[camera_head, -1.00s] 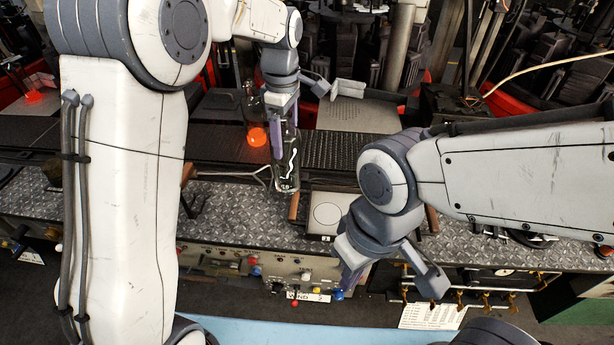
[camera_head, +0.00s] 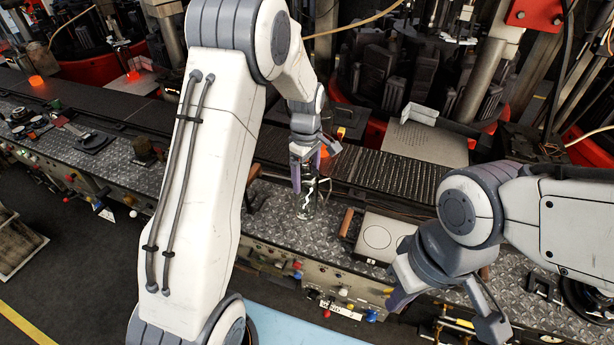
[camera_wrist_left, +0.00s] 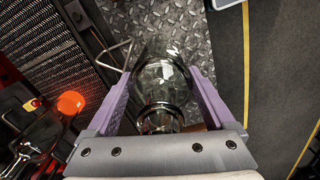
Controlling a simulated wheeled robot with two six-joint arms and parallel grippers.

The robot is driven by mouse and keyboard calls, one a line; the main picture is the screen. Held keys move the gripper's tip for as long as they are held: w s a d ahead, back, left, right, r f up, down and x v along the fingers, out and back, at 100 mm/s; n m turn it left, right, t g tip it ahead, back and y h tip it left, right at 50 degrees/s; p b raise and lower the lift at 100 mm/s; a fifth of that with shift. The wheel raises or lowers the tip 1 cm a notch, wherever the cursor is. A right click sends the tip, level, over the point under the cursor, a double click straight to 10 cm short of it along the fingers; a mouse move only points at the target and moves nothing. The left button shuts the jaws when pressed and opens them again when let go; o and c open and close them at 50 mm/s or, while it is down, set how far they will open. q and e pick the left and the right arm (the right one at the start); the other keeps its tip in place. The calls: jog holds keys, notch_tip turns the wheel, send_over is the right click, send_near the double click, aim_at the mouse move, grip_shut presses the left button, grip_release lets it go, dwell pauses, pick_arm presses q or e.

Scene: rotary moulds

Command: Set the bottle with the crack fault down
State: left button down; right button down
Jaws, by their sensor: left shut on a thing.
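My left gripper (camera_head: 308,166) is shut on a clear glass bottle (camera_head: 306,197) with a pale jagged crack line on its side. The bottle hangs upright below the fingers, over the diamond-plate ledge (camera_head: 272,209) in front of the conveyor. I cannot tell whether its base touches the plate. In the left wrist view the bottle (camera_wrist_left: 163,84) sits between the two purple fingers, with diamond plate beyond it. My right gripper (camera_head: 448,312) is open and empty, low in front of the ledge.
A square pale plate with a round disc (camera_head: 376,237) lies on the ledge right of the bottle. A dark conveyor (camera_head: 395,176) runs behind, with something glowing orange (camera_head: 325,151) near my left gripper. Tools (camera_head: 88,140) lie on the ledge at left.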

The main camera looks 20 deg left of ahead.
pick_arm(q)
jog(key=shift+f, duration=0.9)
jog(key=shift+f, duration=0.1)
grip_release()
